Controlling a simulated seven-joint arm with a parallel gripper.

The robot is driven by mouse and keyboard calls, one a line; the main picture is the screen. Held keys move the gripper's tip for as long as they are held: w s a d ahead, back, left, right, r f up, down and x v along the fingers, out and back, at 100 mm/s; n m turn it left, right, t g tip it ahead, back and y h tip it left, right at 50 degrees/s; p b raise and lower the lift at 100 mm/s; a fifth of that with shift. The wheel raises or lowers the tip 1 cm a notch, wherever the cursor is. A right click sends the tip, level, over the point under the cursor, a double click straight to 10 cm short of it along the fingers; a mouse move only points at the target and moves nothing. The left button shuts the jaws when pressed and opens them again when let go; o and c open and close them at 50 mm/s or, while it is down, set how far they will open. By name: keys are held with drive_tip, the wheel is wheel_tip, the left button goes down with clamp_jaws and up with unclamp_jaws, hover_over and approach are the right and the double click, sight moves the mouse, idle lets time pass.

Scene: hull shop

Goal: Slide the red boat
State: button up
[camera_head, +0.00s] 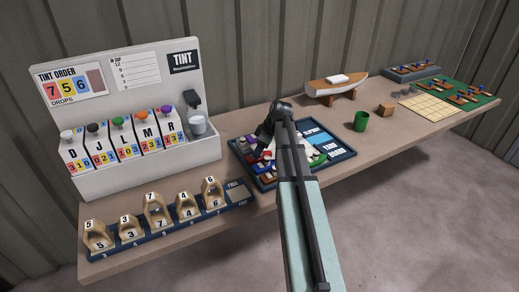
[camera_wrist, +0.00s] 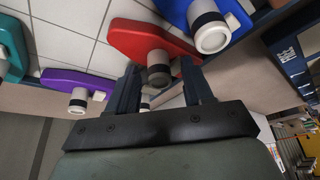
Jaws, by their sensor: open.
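The red boat (camera_wrist: 150,38) lies on a white grid in the wrist view, with a grey-and-white funnel (camera_wrist: 158,70) standing up from it. My gripper (camera_wrist: 162,76) is open, with one finger on either side of that funnel; I cannot tell whether either finger touches it. In the head view my arm crosses over the dark blue puzzle tray (camera_head: 346,155) and hides much of it.
A blue boat (camera_wrist: 212,22) lies right of the red one, a purple boat (camera_wrist: 72,82) to its left, and a teal boat (camera_wrist: 10,50) farther left. A tint dispenser (camera_head: 140,65), a green cup (camera_head: 361,121) and a model boat (camera_head: 336,88) stand around the tray.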

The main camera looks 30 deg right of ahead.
drive_tip(key=shift+c, duration=0.2)
clamp_jaws()
idle(0.4)
drive_tip(key=d, duration=3.1)
drive_tip(key=shift+d, duration=0.35)
drive_tip(key=shift+c, duration=1.5)
unclamp_jaws()
drive_tip(key=o, duration=0.3)
drive_tip(key=shift+o, duration=0.2)
drive_tip(key=shift+r, duration=0.15)
